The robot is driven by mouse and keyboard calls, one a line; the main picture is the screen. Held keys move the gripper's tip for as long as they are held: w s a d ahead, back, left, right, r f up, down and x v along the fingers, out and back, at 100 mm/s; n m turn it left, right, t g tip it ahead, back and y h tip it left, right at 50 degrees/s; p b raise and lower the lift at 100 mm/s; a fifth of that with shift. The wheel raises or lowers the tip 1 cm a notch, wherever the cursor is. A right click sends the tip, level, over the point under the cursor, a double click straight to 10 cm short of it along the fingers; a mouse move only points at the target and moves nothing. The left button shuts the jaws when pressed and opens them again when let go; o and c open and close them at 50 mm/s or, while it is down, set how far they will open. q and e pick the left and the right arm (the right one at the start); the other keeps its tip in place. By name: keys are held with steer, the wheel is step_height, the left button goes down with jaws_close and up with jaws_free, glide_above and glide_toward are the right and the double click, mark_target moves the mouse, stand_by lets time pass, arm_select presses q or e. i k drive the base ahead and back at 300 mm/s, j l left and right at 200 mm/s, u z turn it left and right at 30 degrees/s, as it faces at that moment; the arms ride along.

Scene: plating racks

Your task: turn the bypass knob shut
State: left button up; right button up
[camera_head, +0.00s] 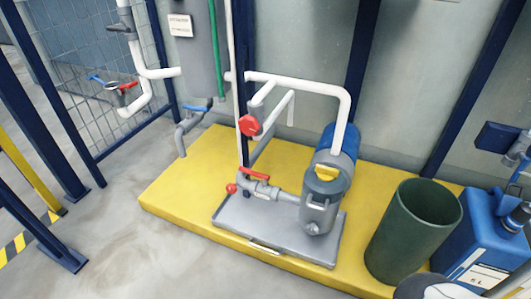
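A red round knob (250,125) faces outward on a short grey fitting of the white pipework, above the pump's base. Of the knobs here it looks the most likely bypass knob, but no readable label confirms this. Lower down, a grey valve (262,187) has a red lever (254,173) and a small red end piece (231,188). I cannot tell from this view how far the knob is turned. Neither gripper is clearly in view, and nothing touches the knob.
A pump with a blue motor (340,140) and yellow cap (327,173) sits on a grey plate (240,224) over a yellow platform (170,190). A green bin (405,235) and blue canister (485,240) stand right. Blue posts (45,100) stand left. Floor in front is clear.

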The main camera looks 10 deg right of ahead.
mark_target(248, 124)
steer(key=i+j+z, duration=0.3)
steer(key=j+z, duration=0.3)
steer(key=i+j+z, duration=0.3)
steer(key=j+z, duration=0.3)
